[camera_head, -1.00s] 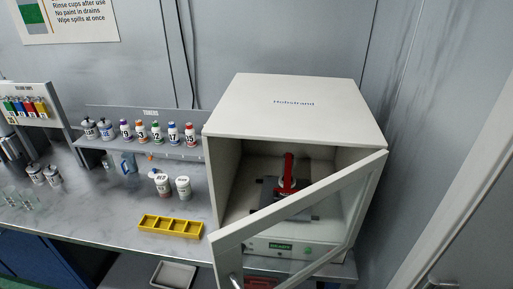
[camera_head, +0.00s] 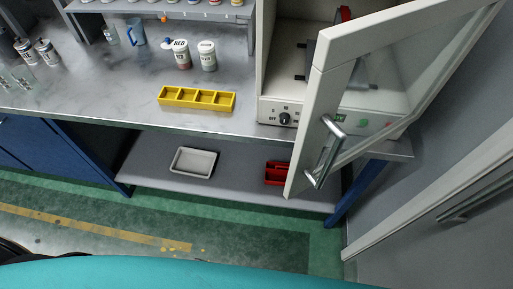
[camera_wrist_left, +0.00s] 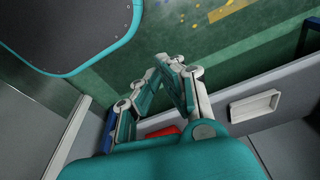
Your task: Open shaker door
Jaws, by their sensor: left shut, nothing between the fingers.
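The shaker is a white cabinet (camera_head: 262,72) on the bench at the right of the head view. Its glazed door (camera_head: 312,118) stands partly open, swung out toward me, with its free edge in front of the cabinet. A metal bar handle (camera_head: 325,152) is on the door near that edge. Inside, part of a red clamp (camera_head: 345,14) shows above a dark plate. The door frame hides part of the interior. My left gripper (camera_wrist_left: 165,66) is shut and empty in the left wrist view, over the floor and apart from the handle. My right gripper is in neither view.
A yellow divided tray (camera_head: 197,107) and two labelled cups sit on the bench left of the shaker. A lower shelf holds a white tray (camera_head: 193,163) and a red caddy (camera_head: 277,173). A grey wall is close on the right. The green floor in front is clear.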

